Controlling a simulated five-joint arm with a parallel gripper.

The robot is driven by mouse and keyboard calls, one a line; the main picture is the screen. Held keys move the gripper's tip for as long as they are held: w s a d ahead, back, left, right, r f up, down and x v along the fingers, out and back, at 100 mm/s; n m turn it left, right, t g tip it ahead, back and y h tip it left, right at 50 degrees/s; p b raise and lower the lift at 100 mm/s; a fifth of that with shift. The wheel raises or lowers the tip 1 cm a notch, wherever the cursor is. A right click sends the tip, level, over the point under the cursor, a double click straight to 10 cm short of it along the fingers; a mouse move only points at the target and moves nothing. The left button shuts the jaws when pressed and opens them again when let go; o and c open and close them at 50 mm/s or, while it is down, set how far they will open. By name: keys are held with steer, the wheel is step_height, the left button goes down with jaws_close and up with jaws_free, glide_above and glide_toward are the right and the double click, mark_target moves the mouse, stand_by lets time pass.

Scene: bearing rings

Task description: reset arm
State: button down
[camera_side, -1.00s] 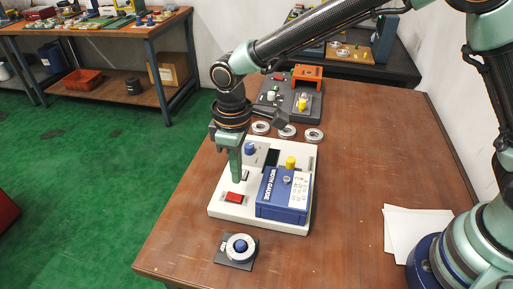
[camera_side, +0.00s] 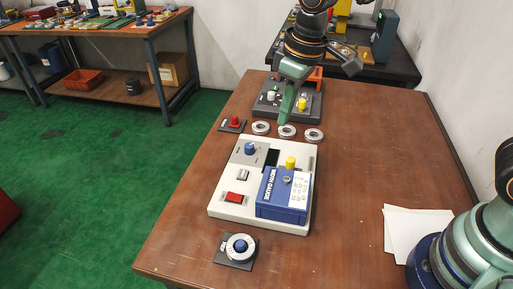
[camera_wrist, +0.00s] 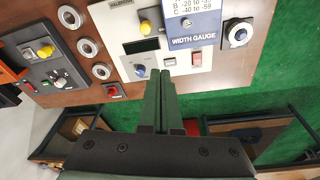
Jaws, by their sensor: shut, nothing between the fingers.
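My gripper (camera_side: 283,122) is shut and empty. In the side view its green fingertips show in front of the left edge of the middle ring; its height there is hard to tell. In the wrist view the shut fingers (camera_wrist: 167,75) point toward the white gauge board. Three metal bearing rings lie in a row on the table: left (camera_side: 261,128), middle (camera_side: 288,133) and right (camera_side: 313,136). They also show in the wrist view, one of them at the top left (camera_wrist: 70,17). Another ring (camera_side: 231,242) sits around a blue-topped post on a dark plate at the front.
The white board (camera_side: 226,208) carries a blue width gauge box (camera_side: 268,200), a blue knob, and yellow and red buttons. A red button (camera_side: 235,121) stands left of the rings. A grey control panel (camera_side: 272,112) is behind them. White papers (camera_side: 405,230) lie right; the table's right middle is clear.

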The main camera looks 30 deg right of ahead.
steer(key=s+d+r+m+t, duration=0.2)
steer(key=s+d, duration=0.2)
steer(key=d, duration=0.3)
steer(key=s+d+r+m+t, duration=0.1)
steer(key=s+d+r+m, duration=0.2)
steer(key=s+d, duration=0.2)
steer(key=d, duration=0.3)
steer(key=shift+s+m+t+h, duration=0.2)
steer(key=shift+m+t+h, duration=0.1)
steer(key=shift+t+h, duration=0.1)
